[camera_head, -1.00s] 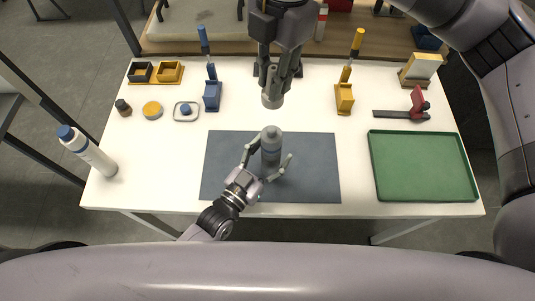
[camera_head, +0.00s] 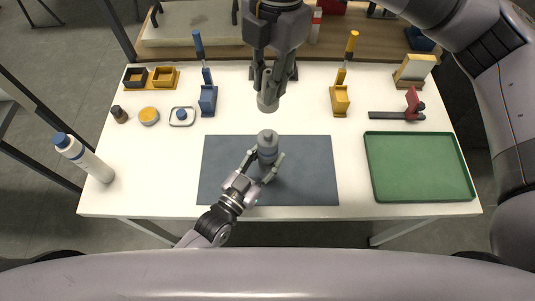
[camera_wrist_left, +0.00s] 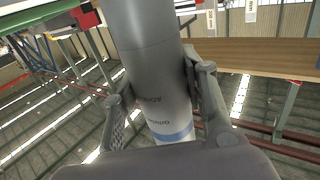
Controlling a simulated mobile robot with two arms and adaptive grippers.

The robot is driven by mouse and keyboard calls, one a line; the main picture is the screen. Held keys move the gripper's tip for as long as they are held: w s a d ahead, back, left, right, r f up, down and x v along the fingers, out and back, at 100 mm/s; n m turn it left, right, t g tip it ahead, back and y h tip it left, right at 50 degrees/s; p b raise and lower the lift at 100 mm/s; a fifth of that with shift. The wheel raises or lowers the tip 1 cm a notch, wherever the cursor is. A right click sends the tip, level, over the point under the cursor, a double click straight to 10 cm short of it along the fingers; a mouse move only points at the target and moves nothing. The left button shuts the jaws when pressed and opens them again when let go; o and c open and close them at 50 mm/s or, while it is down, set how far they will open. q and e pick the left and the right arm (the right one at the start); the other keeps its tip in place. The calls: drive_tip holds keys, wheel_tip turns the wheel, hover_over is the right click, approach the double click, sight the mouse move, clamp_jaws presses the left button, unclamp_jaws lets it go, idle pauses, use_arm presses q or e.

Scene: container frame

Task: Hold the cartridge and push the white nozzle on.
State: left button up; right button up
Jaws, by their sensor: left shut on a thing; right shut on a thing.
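The grey cartridge (camera_head: 268,147) stands upright on the dark mat (camera_head: 310,180). My left gripper (camera_head: 264,168) is shut on its lower part. In the left wrist view the cartridge (camera_wrist_left: 152,60) rises between both fingers, with a blue band and lettering on it. My right gripper (camera_head: 270,82) points down in the head view, shut on the pale nozzle (camera_head: 267,104). The nozzle shows just below the fingertips, above the cartridge in the picture and apart from it. Its upper part is hidden by the fingers.
A white bottle with a blue cap (camera_head: 84,158) stands at the left. A green tray (camera_head: 372,165) lies at the right. Blue (camera_head: 208,100) and yellow (camera_head: 340,102) holders stand at the back. A red-handled tool (camera_head: 413,104) lies at back right.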

use_arm(q)
clamp_jaws()
use_arm(e)
hover_over(266, 135)
drive_tip(key=shift+w+d+f, duration=0.1)
drive_tip(key=shift+f, duration=1.1)
drive_tip(key=shift+w+d+f, duration=0.1)
drive_tip(key=shift+f, duration=1.1)
drive_tip(key=shift+f, duration=0.2)
drive_tip(key=shift+f, duration=1.9)
drive_tip(key=shift+f, duration=1.45)
drive_tip(key=o, duration=1)
drive_tip(key=shift+c, duration=0.2)
drive_tip(key=shift+r, duration=0.1)
